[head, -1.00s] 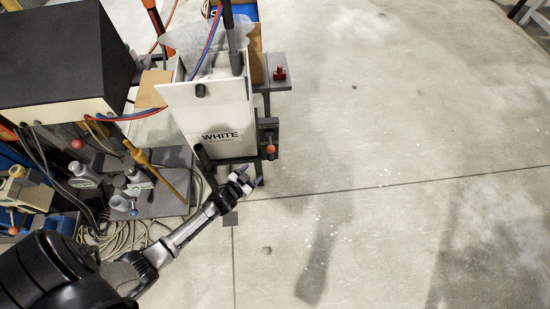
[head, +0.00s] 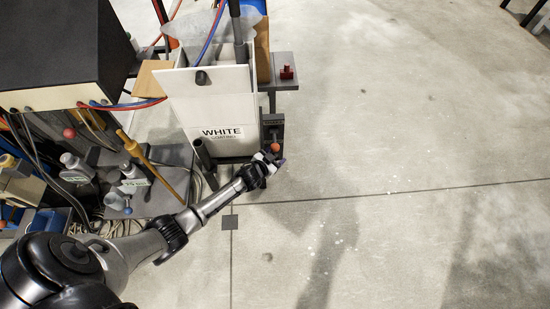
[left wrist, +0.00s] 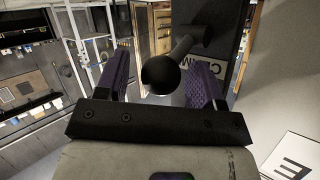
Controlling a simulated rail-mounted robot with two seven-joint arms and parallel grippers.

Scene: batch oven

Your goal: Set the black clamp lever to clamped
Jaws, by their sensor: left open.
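The black clamp lever shows in the left wrist view as a round black ball knob (left wrist: 160,74) on a short rod, fixed to a dark plate (left wrist: 218,38) with a partly hidden white label. My left gripper (left wrist: 160,80) is open, with one purple-padded finger on each side of the knob. The fingers do not look closed on it. In the head view, my left gripper (head: 270,162) is at the lower right corner of the white coating container (head: 212,110), just below an orange knob (head: 274,145). The lever cannot be made out there. My right gripper is not in view.
A red part (head: 287,72) sits on a grey bracket to the right of the container. A black-topped box (head: 60,45) and bottles on a grey plate stand at left. The concrete floor (head: 400,130) at right is clear.

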